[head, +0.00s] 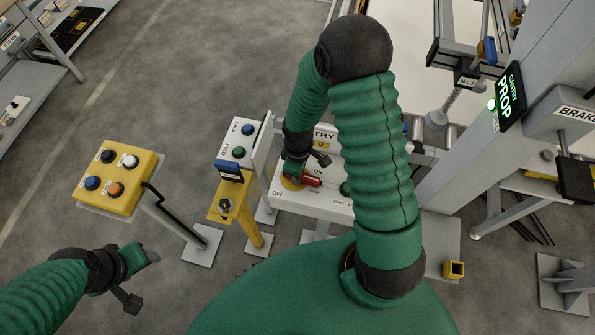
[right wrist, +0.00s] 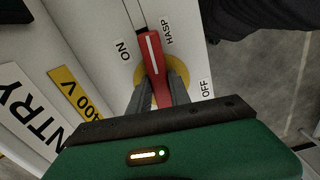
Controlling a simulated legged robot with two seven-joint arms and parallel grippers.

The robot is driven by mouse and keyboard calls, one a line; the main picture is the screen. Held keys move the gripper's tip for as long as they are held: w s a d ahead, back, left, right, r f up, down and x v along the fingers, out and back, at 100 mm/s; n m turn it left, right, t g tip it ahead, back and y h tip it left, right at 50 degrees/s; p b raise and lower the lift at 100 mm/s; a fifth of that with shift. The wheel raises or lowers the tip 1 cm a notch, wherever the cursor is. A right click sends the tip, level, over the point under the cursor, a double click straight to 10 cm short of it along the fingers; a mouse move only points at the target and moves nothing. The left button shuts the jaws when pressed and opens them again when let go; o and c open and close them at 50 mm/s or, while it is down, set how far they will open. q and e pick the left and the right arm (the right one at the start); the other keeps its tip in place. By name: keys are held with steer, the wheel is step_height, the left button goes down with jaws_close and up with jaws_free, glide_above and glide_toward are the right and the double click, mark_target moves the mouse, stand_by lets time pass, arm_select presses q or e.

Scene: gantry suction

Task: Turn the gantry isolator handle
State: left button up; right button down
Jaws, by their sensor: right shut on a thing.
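The isolator handle is a red lever with a white stripe (right wrist: 154,55) on a yellow disc (right wrist: 184,82), on a white panel. In the right wrist view its tip lies between the ON and HASP labels, with OFF to the right. My right gripper (right wrist: 159,84) is shut on the red handle, one finger on each side. In the head view the red handle (head: 312,181) points right, just under the ON label, and my right gripper (head: 293,174) covers part of the disc. My left gripper (head: 148,257) hangs at lower left, away from the panel; its finger gap is unclear.
A yellow button box (head: 121,178) on a stand is at left. A white button panel (head: 240,141) and yellow post (head: 226,203) stand just left of the isolator panel (head: 330,207). A grey column with a lit PROP sign (head: 508,98) is at right.

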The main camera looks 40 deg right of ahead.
steer(key=shift+w+d+r+n, duration=0.2)
steer(key=shift+w+n, duration=0.1)
steer(key=shift+n, duration=0.3)
steer(key=shift+a, duration=0.1)
steer(key=c, duration=1.4)
jaws_free()
steer(key=shift+o, duration=1)
steer(key=shift+s+f, duration=0.1)
steer(key=shift+f, duration=0.05)
step_height(320, 180, up, 17)
steer(key=shift+f+b, duration=0.15)
steer(key=shift+b, duration=0.3)
